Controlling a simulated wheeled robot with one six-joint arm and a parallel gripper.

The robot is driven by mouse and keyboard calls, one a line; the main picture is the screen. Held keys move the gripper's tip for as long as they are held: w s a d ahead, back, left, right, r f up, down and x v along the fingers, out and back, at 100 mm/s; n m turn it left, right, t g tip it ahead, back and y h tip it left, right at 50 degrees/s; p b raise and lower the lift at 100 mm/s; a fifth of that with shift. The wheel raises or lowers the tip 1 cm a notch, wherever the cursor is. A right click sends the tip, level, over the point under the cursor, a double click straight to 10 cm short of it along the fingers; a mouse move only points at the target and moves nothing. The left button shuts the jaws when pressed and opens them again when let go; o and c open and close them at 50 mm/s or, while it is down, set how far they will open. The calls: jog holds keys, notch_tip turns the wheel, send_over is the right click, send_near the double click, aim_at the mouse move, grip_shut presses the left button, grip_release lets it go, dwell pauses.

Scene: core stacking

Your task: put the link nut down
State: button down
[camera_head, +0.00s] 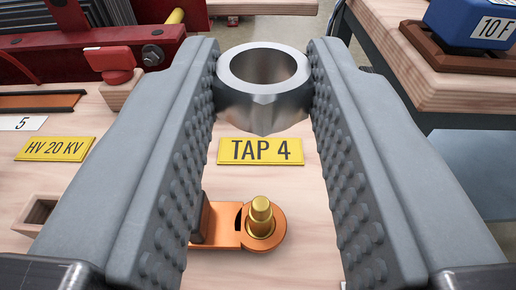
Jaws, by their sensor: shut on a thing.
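The link nut (264,108) is a grey metal ring with a round hole through it and a faceted lower side. My gripper (263,85) is shut on it, with a studded grey finger pressed on each side near the tips. The nut is held up above the wooden bench. Below it in the picture is a yellow label "TAP 4" (260,151). Nearer to me, between the fingers, a brass stud (261,215) stands upright on a copper link (222,228). The copper link's left end is partly hidden by my left finger.
At the left are a red knob on a wooden block (110,62), a "HV 20 KV" label (56,149) and a small wooden box (38,214). A red metal frame (150,40) stands at the back left. A blue "10 F" block (472,22) sits in a brown tray at the upper right.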

aim_at(260, 232)
jog(key=shift+s, duration=0.3)
notch_tip(260, 232, down, 10)
jog(key=shift+r, duration=0.1)
dwell(0.3)
jog(key=shift+f, duration=0.45)
jog(key=shift+s+f, duration=0.1)
jog(key=shift+f, duration=0.15)
jog(key=c, duration=1.4)
grip_release()
jog(key=shift+f, duration=0.1)
jog(key=shift+r, duration=0.35)
jog(key=shift+s+r, duration=0.15)
jog(key=shift+s, duration=0.1)
jog(key=s+r, duration=0.1)
jog(key=s, duration=1)
jog(key=shift+s+r, duration=0.15)
jog(key=shift+r, duration=0.1)
jog(key=shift+r, duration=0.15)
